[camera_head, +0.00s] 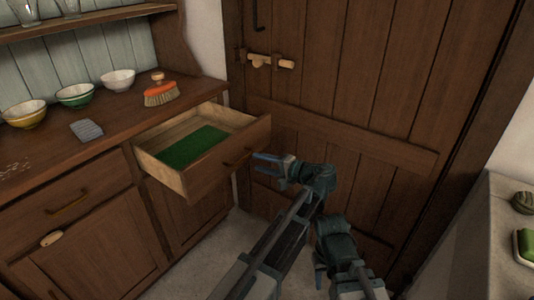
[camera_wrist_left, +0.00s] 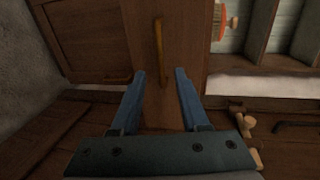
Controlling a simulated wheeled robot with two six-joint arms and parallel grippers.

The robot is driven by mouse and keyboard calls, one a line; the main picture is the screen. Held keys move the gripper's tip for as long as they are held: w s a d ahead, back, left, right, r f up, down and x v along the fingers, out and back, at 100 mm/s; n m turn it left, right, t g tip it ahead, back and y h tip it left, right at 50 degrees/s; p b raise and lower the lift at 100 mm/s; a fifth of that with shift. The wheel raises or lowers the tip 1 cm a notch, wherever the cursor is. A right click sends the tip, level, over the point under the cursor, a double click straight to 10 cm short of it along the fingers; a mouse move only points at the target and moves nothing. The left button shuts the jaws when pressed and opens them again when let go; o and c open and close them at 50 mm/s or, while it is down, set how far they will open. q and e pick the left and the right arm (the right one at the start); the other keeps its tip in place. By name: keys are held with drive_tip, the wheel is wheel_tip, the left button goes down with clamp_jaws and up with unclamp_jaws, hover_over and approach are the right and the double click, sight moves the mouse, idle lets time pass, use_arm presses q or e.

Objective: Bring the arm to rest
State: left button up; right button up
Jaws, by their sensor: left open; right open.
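My left gripper (camera_head: 266,164) is open and empty beside the front of the pulled-out drawer (camera_head: 228,171). In the left wrist view its two blue fingers (camera_wrist_left: 160,74) are spread apart, with the drawer's brass handle (camera_wrist_left: 158,45) ahead of them and nothing held between them. The handle also shows in the head view (camera_head: 238,159), just left of the fingertips. My right gripper (camera_head: 321,268) is lower, below the left arm's wrist, over the floor in front of the door; it appears empty, and its fingers are partly hidden.
The open drawer holds a green lining (camera_head: 192,147) and juts toward the door (camera_head: 350,75). Bowls (camera_head: 75,95), a brush (camera_head: 160,93) and a grey sponge-like block (camera_head: 86,130) sit on the dresser top. A pale counter (camera_head: 480,240) stands at right. Floor is visible below the drawer.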

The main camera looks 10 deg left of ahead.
use_arm(q)
drive_tip(key=s+a+f+n+g+h, duration=0.35)
drive_tip(key=s+f+h, duration=0.55)
drive_tip(key=s+f, duration=0.55)
drive_tip(key=s+d+f+m+g+h, duration=0.1)
drive_tip(key=s+d+h, duration=0.1)
drive_tip(key=s+d, duration=0.5)
drive_tip(key=s+d+f+m+g+h, duration=0.2)
drive_tip(key=s+d, duration=0.2)
drive_tip(key=d, duration=0.5)
wheel_tip(320, 180, up, 30)
drive_tip(key=p, duration=3)
drive_tip(key=shift+t, duration=0.25)
